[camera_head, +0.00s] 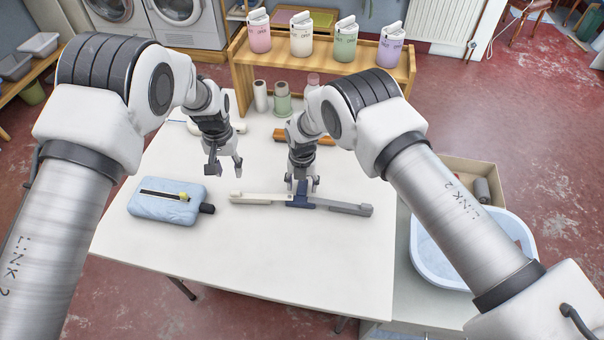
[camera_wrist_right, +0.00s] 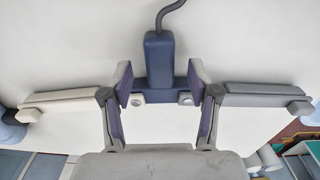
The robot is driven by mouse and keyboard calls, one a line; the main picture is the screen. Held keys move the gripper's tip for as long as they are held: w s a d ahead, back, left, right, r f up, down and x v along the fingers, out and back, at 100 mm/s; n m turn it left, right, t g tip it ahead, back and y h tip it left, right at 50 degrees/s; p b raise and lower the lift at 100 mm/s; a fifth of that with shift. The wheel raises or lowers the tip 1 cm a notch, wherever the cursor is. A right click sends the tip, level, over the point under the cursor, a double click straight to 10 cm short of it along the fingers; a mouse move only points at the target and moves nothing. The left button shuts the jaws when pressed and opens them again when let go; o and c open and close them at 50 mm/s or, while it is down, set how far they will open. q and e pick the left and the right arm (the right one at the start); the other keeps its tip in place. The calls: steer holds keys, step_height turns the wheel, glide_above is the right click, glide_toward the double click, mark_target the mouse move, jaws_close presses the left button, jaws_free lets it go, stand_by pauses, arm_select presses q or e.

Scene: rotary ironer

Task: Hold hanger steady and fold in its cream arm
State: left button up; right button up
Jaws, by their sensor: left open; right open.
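The folding hanger lies spread flat on the white table, with a cream arm (camera_head: 262,198) on the left, a dark blue hub (camera_head: 298,200) in the middle and a grey arm (camera_head: 345,208) on the right. In the right wrist view the blue hub (camera_wrist_right: 159,65) has a dark hook (camera_wrist_right: 172,12) above it. My right gripper (camera_head: 302,184) is open at the hub; its fingers (camera_wrist_right: 160,84) stand on either side of the hub with gaps between. My left gripper (camera_head: 225,171) is open and empty, above the table behind the cream arm.
A wooden shelf (camera_head: 330,68) with several jars stands at the back. A light-blue basin (camera_head: 425,250) and a cardboard box (camera_head: 480,170) stand at the right. The table front (camera_head: 290,260) is clear.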

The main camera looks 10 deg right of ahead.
steer(key=shift+f, duration=0.7)
jaws_close()
